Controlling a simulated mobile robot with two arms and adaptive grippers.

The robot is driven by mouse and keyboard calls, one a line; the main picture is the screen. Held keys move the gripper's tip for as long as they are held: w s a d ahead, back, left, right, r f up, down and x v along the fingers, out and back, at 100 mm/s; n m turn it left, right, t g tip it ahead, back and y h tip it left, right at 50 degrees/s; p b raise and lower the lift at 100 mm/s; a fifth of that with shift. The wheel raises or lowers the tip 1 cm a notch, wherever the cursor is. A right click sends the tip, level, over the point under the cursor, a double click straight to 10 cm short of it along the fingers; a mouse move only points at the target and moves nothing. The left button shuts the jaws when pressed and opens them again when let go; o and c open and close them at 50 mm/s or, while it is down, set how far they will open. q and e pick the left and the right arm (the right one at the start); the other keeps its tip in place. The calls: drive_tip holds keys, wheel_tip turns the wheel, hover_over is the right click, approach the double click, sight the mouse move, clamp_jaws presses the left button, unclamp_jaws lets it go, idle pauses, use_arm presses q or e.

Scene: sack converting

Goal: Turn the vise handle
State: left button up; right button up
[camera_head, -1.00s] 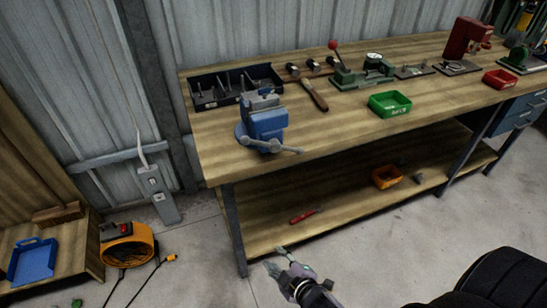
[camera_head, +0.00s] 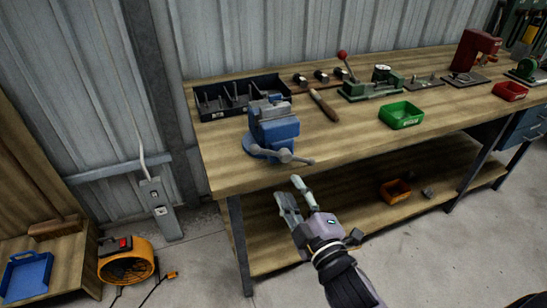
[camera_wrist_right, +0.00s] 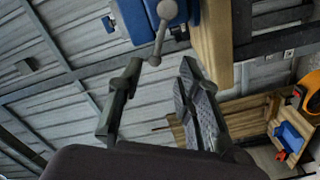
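The blue vise (camera_head: 276,128) is mounted at the left front corner of the workbench. Its grey handle (camera_head: 296,158) sticks out from the vise's front, lying close to level and pointing right. My right gripper (camera_head: 289,188) is open and empty, below and in front of the handle, apart from it. In the right wrist view the handle (camera_wrist_right: 160,35) shows just beyond and between the two open fingertips (camera_wrist_right: 160,70), with the blue vise (camera_wrist_right: 188,10) at the top. My left gripper is in neither view.
The workbench (camera_head: 360,140) has a lower shelf (camera_head: 350,215) holding an orange bin (camera_head: 395,191). A black divided tray (camera_head: 240,97), a wooden-handled tool (camera_head: 323,105) and a green bin (camera_head: 400,115) sit behind or right of the vise. An orange fan (camera_head: 126,262) stands on the floor at left.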

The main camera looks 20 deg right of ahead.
sight(270, 154)
drive_tip(key=w, duration=0.6)
drive_tip(key=w+p, duration=0.1)
drive_tip(key=w, duration=0.4)
drive_tip(key=shift+w+a, duration=0.2)
drive_tip(key=shift+w, duration=0.15)
clamp_jaws()
